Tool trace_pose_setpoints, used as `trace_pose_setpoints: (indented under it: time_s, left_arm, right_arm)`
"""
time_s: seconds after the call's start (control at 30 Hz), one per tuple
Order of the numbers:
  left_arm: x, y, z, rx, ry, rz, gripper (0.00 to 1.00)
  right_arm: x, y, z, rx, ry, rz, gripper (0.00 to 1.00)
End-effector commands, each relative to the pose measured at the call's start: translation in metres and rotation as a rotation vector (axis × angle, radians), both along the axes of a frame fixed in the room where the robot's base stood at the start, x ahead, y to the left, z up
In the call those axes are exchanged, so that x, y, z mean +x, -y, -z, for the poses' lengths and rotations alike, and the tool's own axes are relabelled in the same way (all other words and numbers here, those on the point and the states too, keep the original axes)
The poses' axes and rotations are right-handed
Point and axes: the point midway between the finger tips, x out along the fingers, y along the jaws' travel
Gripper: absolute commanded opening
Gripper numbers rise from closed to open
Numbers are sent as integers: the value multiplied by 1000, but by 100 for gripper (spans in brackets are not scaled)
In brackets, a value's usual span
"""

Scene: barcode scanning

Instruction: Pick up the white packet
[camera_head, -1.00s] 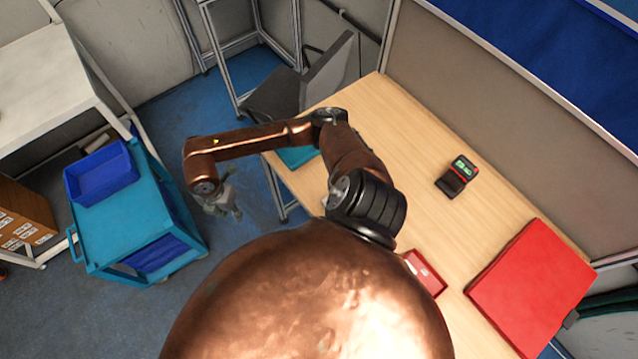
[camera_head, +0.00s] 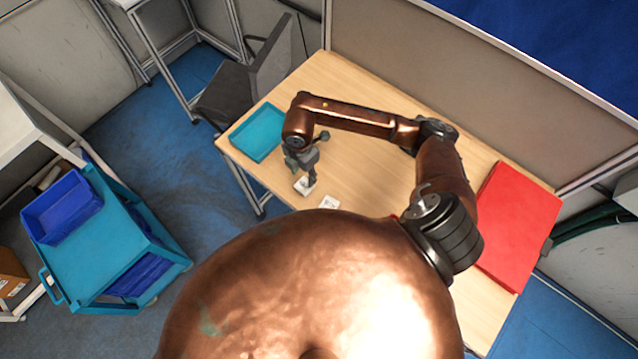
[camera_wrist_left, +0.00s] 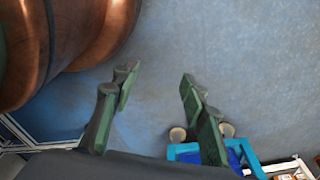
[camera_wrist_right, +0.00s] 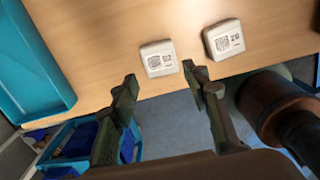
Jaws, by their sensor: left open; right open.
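Two white packets with printed black codes lie side by side on the wooden table. One packet (camera_head: 304,186) is just below my right gripper (camera_head: 303,174) in the head view; the other packet (camera_head: 329,202) lies to its right. In the right wrist view, my right gripper (camera_wrist_right: 160,76) is open and empty. The left packet (camera_wrist_right: 158,58) shows just beyond and between its fingertips, and the right packet (camera_wrist_right: 224,38) is beyond the right finger. My left gripper (camera_wrist_left: 158,76) is open and empty over the blue floor in the left wrist view.
A teal tray (camera_head: 257,133) lies at the table's left end. A red box (camera_head: 515,220) is at the right. A blue cart (camera_head: 100,250) stands on the floor at the left. A partition (camera_head: 430,80) runs along the table's back edge.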

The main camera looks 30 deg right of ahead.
Motion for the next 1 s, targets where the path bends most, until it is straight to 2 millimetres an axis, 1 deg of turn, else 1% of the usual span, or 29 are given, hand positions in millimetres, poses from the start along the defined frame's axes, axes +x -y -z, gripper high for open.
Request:
trace_pose_setpoints:
  time_s: [0.03, 0.23, 0.33, 0.47, 0.6, 0.7, 0.9, 1.0]
  left_arm:
    - [-5, 0, -1, 1, -6, -1, 40]
    - [-15, -3, -5, 3, -19, -4, 40]
    - [-18, -5, -10, 5, -23, -4, 40]
    - [-17, -6, -20, 6, -21, -4, 40]
    - [-14, -7, -23, 8, -17, -4, 40]
    - [-10, -7, -24, 8, -11, -4, 40]
    - [-5, -7, -23, 7, -5, -3, 40]
    - [-5, -7, -23, 7, -5, -3, 40]
  right_arm:
    - [-1, -1, 3, 1, -2, 1, 48]
    - [-1, 0, 24, 0, -3, 2, 61]
    - [0, -1, 34, 0, -4, 4, 61]
    - [2, -4, 52, -1, -5, 5, 61]
    - [2, -4, 71, 0, -4, 4, 61]
    - [3, -3, 76, -1, -2, 3, 61]
    - [3, -3, 77, -1, -1, 2, 61]
    - [3, -3, 77, -1, -1, 2, 55]
